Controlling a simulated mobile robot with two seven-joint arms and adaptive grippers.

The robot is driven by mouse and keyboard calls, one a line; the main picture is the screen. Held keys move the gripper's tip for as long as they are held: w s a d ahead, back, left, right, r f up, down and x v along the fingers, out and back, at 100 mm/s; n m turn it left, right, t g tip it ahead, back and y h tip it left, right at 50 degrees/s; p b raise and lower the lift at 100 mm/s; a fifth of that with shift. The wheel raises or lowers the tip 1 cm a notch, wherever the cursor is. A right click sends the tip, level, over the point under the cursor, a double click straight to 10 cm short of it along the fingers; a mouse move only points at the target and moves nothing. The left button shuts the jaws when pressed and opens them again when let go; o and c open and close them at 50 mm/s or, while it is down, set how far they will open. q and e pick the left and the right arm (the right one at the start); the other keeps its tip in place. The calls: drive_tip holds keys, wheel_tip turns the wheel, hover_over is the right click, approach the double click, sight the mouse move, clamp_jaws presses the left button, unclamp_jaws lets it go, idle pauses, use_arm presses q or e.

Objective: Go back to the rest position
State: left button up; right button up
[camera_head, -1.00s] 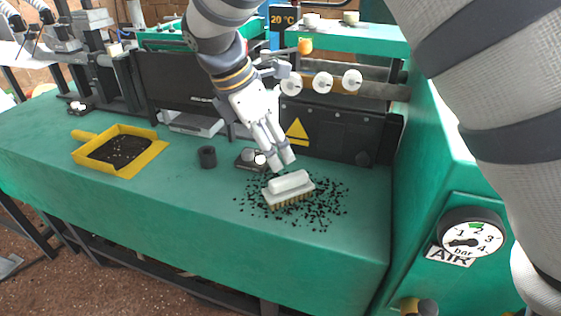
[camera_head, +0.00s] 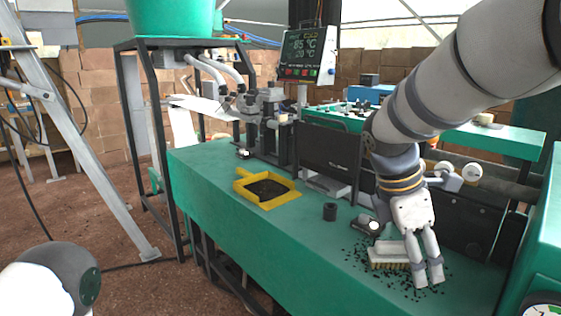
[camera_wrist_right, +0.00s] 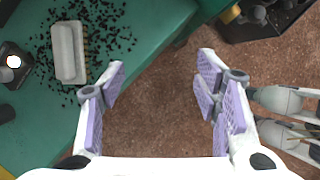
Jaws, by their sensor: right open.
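My right gripper (camera_head: 425,275) is open and empty, above the front part of the green bench. In the head view its fingers overlap the right end of a brush (camera_head: 388,257) with a white handle and tan bristles. In the right wrist view the brush (camera_wrist_right: 68,52) lies on the bench at upper left, outside the spread fingers (camera_wrist_right: 160,95). My left gripper does not show; a white rounded part at the head view's lower left seems to be mine.
Black bits (camera_head: 432,290) lie scattered around the brush. A yellow dustpan (camera_head: 268,204) with black bits, a black cylinder (camera_head: 330,211) and a dark block (camera_head: 367,224) sit on the bench (camera_head: 225,225). Machinery stands behind. The floor at left is open, past a metal ladder (camera_head: 75,130).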

drive_tip(key=s+a+f+m+g+y, duration=0.1)
drive_tip(key=s+f+m+y, duration=0.15)
drive_tip(key=s+f, duration=0.7)
drive_tip(key=s+a+f+m+g+y, duration=0.15)
drive_tip(key=f+m, duration=0.25)
drive_tip(key=f, duration=1.2)
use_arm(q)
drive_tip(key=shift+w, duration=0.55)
use_arm(e)
drive_tip(key=s+f+m, duration=0.2)
drive_tip(key=s+m, duration=0.1)
drive_tip(key=s, duration=0.5)
drive_tip(key=s+d+f+m, duration=0.1)
drive_tip(key=s+m, duration=0.3)
drive_tip(key=s, duration=0.5)
drive_tip(key=s+f+m, duration=0.3)
drive_tip(key=s+m, duration=0.1)
drive_tip(key=s, duration=0.5)
drive_tip(key=shift+s+d+f, duration=0.2)
drive_tip(key=shift+d+f, duration=0.15)
drive_tip(key=shift+o, duration=0.5)
drive_tip(key=shift+w, duration=0.1)
